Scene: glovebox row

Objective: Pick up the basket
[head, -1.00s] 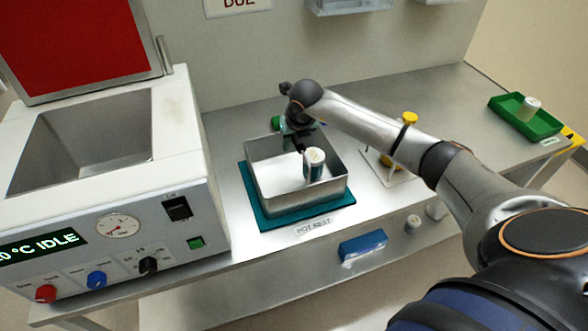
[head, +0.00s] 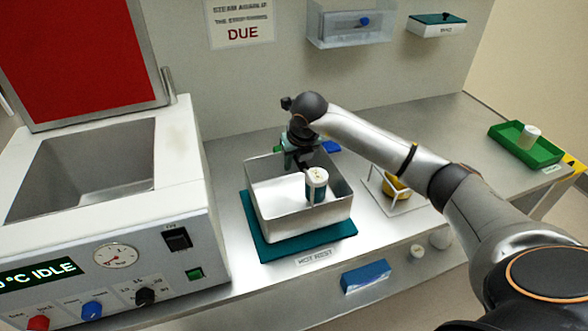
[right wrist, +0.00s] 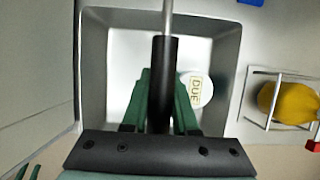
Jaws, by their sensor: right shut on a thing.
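The basket (head: 285,220) is an open metal box at the teal mat (head: 254,240) on the bench. I cannot tell whether its base touches the mat or is slightly above it. A white-lidded jar (head: 317,185) stands inside; in the right wrist view its lid (right wrist: 203,92) reads "DUE". My right gripper (head: 300,160) is over the basket's back part. In the right wrist view its green fingers (right wrist: 160,105) are shut on the dark grip of the basket's handle (right wrist: 164,75), with the basket's walls (right wrist: 92,70) around below. My left gripper is out of view.
A steam bath unit (head: 110,230) with its red-lined lid raised stands close on the left. A rack with a yellow object (head: 396,188) is right of the basket. A green tray (head: 545,153) with a white-topped jar lies at the far right. A "HOT REST" label (head: 316,257) lies in front.

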